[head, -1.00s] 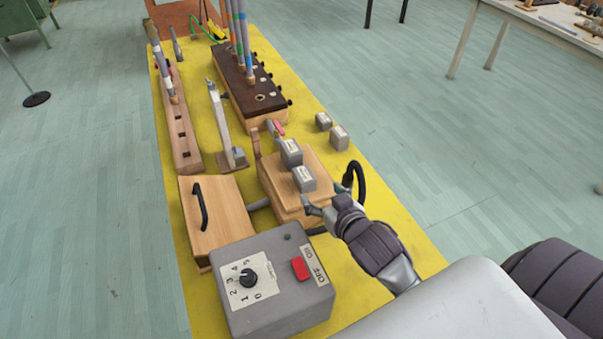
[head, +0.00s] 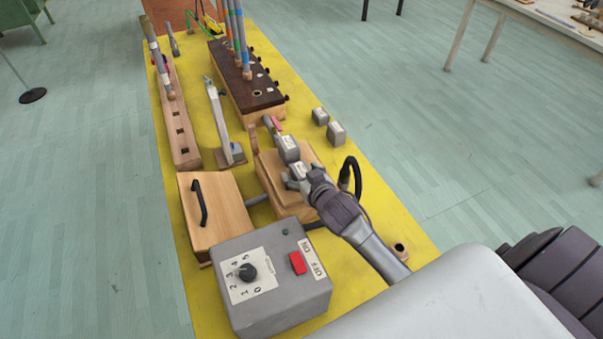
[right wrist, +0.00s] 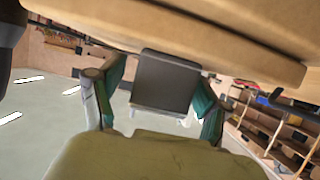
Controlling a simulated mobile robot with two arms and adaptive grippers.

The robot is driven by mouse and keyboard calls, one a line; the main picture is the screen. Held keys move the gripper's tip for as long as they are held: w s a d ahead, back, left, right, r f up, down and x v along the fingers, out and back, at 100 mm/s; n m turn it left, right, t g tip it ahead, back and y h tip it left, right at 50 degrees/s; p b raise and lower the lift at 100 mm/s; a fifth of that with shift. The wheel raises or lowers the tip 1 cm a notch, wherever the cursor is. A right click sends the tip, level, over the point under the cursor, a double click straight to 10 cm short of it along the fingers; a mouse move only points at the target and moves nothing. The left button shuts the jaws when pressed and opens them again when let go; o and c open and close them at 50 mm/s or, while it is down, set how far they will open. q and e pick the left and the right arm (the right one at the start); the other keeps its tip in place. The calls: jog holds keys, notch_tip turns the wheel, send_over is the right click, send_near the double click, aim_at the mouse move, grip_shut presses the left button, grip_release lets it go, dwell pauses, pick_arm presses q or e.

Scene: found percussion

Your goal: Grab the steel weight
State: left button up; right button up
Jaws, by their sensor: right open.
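Two grey steel weights sit on the wooden board at the middle of the yellow table: a farther one (head: 288,148) and a nearer one (head: 299,170). Two more steel weights, one (head: 319,116) and another (head: 336,132), stand on the yellow surface to the right. My right gripper (head: 297,179) is open at the nearer weight on the board and partly hides it. In the right wrist view, a grey block (right wrist: 165,85) stands between the green-padded fingers, with gaps on both sides. My left gripper is not in view.
A grey control box (head: 268,283) with a dial and red switch stands in front. A wooden box with a black handle (head: 201,202) is to its back left. A black hose (head: 352,176) curves up just right of my gripper. Yellow surface (head: 385,200) is clear at right.

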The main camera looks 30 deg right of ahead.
jog(key=shift+c, duration=0.2)
jog(key=shift+r, duration=0.15)
grip_shut()
